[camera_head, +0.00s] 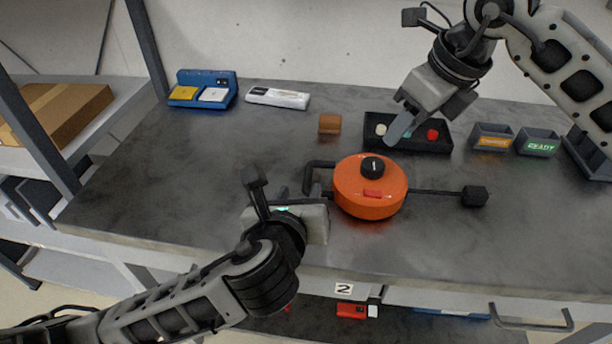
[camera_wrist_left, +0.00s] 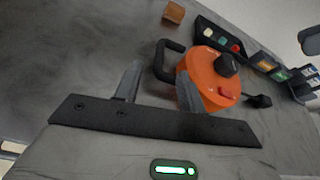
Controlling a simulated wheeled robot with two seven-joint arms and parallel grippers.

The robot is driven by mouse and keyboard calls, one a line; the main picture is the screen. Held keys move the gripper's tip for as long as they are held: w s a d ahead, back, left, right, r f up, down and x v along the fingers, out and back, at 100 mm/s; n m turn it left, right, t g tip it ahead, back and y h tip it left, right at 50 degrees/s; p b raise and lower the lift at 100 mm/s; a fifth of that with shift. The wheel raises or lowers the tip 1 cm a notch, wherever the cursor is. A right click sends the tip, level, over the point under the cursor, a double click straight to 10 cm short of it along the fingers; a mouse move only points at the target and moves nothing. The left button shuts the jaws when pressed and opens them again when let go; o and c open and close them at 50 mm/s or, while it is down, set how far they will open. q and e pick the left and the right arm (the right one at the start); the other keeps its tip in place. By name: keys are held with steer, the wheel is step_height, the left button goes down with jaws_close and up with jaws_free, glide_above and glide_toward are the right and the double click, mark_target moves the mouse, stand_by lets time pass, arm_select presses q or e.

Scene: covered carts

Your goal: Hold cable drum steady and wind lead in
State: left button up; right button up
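The orange cable drum (camera_head: 350,194) sits on the grey table with a black knob (camera_head: 372,167) on top and a black handle (camera_head: 316,163) at its left. Its black lead (camera_head: 432,191) runs out to the right and ends in a black plug (camera_head: 474,196). In the left wrist view the drum (camera_wrist_left: 208,78) and handle (camera_wrist_left: 166,50) lie just beyond my left gripper (camera_wrist_left: 157,80).
The black tray (camera_head: 440,147) holds small coloured pieces, and a brown block (camera_head: 330,123) lies to its left. Small labelled bins (camera_head: 538,142) stand at the right. A blue holder (camera_head: 203,88) and white device (camera_head: 278,97) are at the back left. The table's left side is clear.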

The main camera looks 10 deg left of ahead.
mark_target(307, 177)
arm_select(q)
steer(key=x, duration=0.8)
steer(key=shift+w+f, duration=0.1)
steer(key=shift+w, duration=0.25)
